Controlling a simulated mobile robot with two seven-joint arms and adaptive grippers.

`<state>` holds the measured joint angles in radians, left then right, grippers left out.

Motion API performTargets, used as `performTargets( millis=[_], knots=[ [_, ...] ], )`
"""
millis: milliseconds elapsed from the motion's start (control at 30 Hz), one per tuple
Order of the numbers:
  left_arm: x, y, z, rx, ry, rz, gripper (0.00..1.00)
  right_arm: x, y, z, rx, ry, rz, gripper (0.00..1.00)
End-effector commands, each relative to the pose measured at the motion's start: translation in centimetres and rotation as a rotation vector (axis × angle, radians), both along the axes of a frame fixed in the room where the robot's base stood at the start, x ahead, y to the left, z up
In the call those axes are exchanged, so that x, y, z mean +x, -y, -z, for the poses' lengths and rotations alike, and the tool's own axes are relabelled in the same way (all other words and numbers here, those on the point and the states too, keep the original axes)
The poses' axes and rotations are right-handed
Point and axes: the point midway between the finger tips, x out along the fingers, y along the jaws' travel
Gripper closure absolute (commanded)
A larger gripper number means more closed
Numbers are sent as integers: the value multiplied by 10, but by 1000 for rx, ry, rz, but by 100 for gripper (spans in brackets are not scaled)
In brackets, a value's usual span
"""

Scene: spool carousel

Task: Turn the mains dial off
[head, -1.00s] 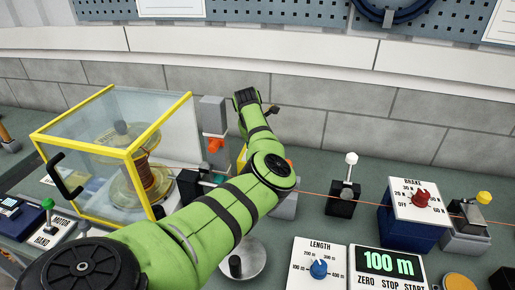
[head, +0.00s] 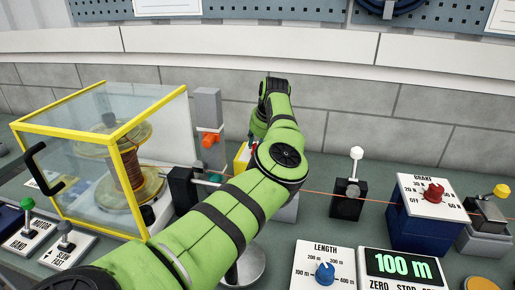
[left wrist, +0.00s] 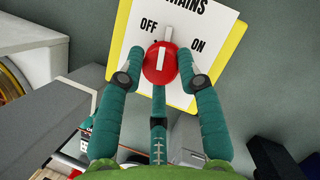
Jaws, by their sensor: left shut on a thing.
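The mains dial (left wrist: 161,64) is a round red knob with a white pointer bar, on a white plate (left wrist: 204,25) with a yellow border. The plate reads MAINS, OFF at left and ON at right. The white bar points up the plate, between the two words. The teal fingers of my left gripper (left wrist: 163,62) are closed on the dial from both sides. In the head view my green left arm (head: 245,200) reaches to the yellow-edged mains panel (head: 242,157) and hides most of it. My right gripper is in neither view.
A yellow-framed clear box (head: 115,146) with a spool inside stands left of my arm. A grey post with an orange part (head: 210,139) is close beside the panel. A thin orange wire (head: 330,194) runs right past a white-knobbed lever (head: 348,190) to the brake box (head: 425,232).

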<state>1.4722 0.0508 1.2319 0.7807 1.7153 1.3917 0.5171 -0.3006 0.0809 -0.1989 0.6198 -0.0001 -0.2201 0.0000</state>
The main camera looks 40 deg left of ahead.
Motion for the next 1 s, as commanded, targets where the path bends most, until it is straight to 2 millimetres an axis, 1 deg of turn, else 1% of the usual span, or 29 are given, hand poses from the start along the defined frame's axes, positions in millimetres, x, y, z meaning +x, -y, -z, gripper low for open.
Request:
performTargets(
  millis=[33, 200, 400, 600, 967, 1000],
  knots=[
    [3, -3, -7, 13, 15, -30, 97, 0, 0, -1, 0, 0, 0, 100],
    [4, -3, -8, 12, 16, -130, 97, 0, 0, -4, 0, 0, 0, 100],
    [3, -4, -7, 13, 16, -204, 97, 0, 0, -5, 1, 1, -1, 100],
    [3, -5, -7, 15, 15, -236, 97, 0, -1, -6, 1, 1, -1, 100],
    [2, -6, -7, 17, 15, -242, 97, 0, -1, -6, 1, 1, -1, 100],
    [2, -6, -8, 17, 15, -242, 61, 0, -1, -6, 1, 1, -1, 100]
  ],
)
